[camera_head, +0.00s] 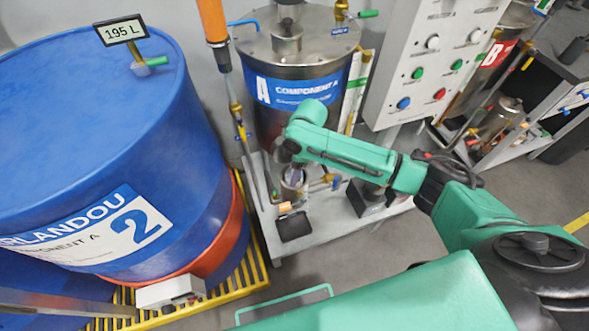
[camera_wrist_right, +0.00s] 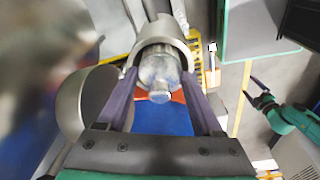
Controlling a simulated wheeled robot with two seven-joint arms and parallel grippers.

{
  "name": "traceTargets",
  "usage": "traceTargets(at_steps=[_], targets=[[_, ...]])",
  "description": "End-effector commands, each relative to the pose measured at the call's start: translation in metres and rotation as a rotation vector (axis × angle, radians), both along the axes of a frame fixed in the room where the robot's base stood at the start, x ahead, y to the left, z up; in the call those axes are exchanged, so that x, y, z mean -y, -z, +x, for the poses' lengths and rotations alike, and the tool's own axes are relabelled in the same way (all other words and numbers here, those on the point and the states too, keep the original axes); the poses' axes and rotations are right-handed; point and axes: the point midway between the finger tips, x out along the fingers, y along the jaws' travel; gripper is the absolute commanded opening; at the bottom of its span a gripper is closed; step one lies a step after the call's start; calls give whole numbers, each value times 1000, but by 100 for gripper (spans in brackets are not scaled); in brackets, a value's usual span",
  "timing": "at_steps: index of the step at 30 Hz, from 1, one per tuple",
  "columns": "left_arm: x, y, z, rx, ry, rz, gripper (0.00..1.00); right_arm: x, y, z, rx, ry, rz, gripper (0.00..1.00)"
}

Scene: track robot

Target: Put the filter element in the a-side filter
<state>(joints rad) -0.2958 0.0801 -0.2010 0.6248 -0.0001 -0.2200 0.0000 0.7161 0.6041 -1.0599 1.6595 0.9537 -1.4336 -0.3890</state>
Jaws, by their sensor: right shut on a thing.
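The filter element (camera_wrist_right: 159,72), a greyish metal cylinder with a small knob at its near end, is between the fingers of my right gripper (camera_wrist_right: 160,80). Both purple fingers close on its sides. Its far part is inside or right at the mouth of a round metal a-side filter housing (camera_wrist_right: 164,30); how deep I cannot tell. In the head view the housing (camera_head: 293,186) stands low in front of the component A tank, and my right gripper (camera_head: 290,168) is over it, mostly hidden by the green wrist.
The component A tank (camera_head: 285,75) stands behind, and a control cabinet (camera_head: 435,60) with buttons is at the right. A large blue drum (camera_head: 90,120) fills the left. A dark tray (camera_head: 295,226) sits before the housing. A round grey disc (camera_wrist_right: 84,102) lies left of the fingers.

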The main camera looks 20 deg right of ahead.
Motion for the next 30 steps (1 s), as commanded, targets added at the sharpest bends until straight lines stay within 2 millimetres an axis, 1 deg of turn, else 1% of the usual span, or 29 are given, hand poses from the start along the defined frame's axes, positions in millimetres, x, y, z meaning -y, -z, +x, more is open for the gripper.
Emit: traceTargets(at_steps=[3,17,18,19,20,30], targets=[[0,0,-2,-3,0,1,100,0,0,0,0,0,0,0],[-1,2,-6,-10,0,1,100,0,14,-2,-6,1,-1,0],[-1,2,-6,-10,0,1,100,0,15,-2,-7,1,-2,83],[-1,2,-6,-11,0,1,100,0,15,-3,-8,1,-2,94],[-1,2,-7,-11,0,1,100,0,16,-3,-10,1,-2,98],[-1,3,-6,-11,-1,1,100,-1,18,-5,-17,0,-1,98]])
